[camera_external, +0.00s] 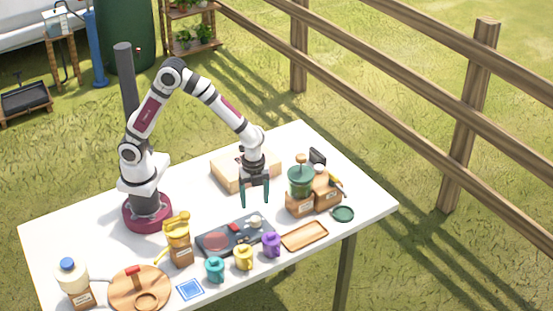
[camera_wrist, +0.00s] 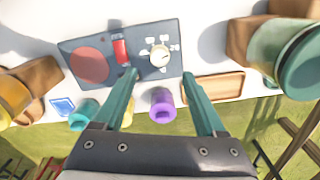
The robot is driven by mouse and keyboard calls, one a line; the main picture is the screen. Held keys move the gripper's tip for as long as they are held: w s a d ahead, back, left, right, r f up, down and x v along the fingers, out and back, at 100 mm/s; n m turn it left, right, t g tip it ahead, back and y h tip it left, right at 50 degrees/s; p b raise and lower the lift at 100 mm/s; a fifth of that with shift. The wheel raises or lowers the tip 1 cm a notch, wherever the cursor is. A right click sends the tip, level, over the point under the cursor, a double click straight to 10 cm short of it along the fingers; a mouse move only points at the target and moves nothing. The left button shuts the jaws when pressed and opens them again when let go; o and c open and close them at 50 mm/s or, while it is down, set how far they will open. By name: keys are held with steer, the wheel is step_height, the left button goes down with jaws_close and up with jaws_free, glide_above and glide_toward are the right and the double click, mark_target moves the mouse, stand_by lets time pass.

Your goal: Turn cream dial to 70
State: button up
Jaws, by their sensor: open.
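The cream dial (camera_wrist: 159,55) sits on the right part of a dark grey panel (camera_wrist: 103,78), with pale marks around it. In the external view the dial (camera_external: 254,220) is small on the panel's right end, and I cannot read its setting. The panel also carries a round reddish plate (camera_wrist: 90,65) and a red piece (camera_wrist: 120,50). My gripper (camera_external: 254,203) is open and empty above the table behind the panel. In the wrist view its two teal fingers (camera_wrist: 160,75) stand apart, one to each side of the dial, and do not touch it.
A wooden tray (camera_external: 304,236) lies to the right.

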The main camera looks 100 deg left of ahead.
step_height(320, 180, up, 8)
steer(key=shift+r, duration=0.15)
steer(key=shift+s, duration=0.1)
steer(key=s+r+n+y, duration=0.1)
steer(key=s+n, duration=0.2)
steer(key=s, duration=0.8)
steer(key=s+a+r+n, duration=0.1)
steer(key=s+n, duration=0.2)
steer(key=s, duration=0.9)
steer(key=shift+s+r+y, duration=0.25)
steer(key=shift+r+y, duration=0.15)
steer(key=shift+o, duration=0.2)
